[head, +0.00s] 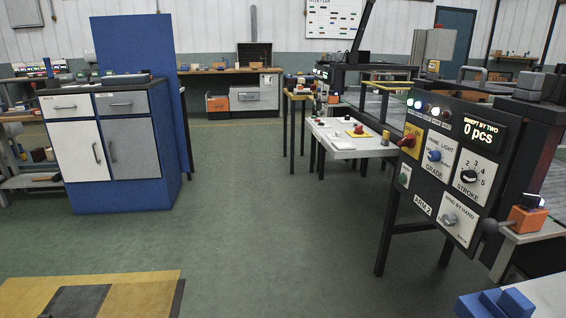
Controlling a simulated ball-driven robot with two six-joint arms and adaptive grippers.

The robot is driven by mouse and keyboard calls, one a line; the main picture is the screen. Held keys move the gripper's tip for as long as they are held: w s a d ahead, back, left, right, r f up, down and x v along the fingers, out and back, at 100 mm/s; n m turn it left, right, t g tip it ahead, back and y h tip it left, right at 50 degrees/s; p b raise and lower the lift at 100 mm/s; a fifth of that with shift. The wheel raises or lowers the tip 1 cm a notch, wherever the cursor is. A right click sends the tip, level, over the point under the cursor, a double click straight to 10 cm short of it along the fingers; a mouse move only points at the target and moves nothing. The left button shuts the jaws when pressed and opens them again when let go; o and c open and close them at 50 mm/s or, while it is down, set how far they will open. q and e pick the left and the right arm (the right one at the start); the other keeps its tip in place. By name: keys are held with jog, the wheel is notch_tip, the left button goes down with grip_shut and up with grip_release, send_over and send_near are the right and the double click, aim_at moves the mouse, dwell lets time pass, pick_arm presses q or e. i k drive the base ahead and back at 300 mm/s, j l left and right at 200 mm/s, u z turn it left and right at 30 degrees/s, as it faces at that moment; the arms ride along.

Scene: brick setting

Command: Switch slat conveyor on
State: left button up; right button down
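A dark machine with a white-labelled control panel (445,165) stands at the right. Its display (481,133) reads "SWEPT BY TWO 0 pcs". A red rotary handle (407,142) sits on a yellow plate at the panel's left edge. Neither gripper is in view.
A blue cabinet (125,198) stands at the left. A low white table (345,143) with small controls stands behind the panel. A yellow-edged platform (130,296) is at the bottom left, a blue object (495,303) at the bottom right. The green floor (260,215) between is clear.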

aim_at(358, 130)
jog(key=i+j, duration=0.1)
jog(key=i, duration=0.4)
jog(key=i+z, duration=0.1)
jog(key=i, duration=0.4)
jog(key=i+j, duration=0.2)
jog(key=i, duration=0.3)
jog(key=i+j+z, duration=0.1)
jog(key=i, duration=0.4)
jog(key=i+j, duration=0.15)
jog(key=i, duration=0.35)
jog(key=i+z, duration=0.35)
jog(key=i, duration=0.6)
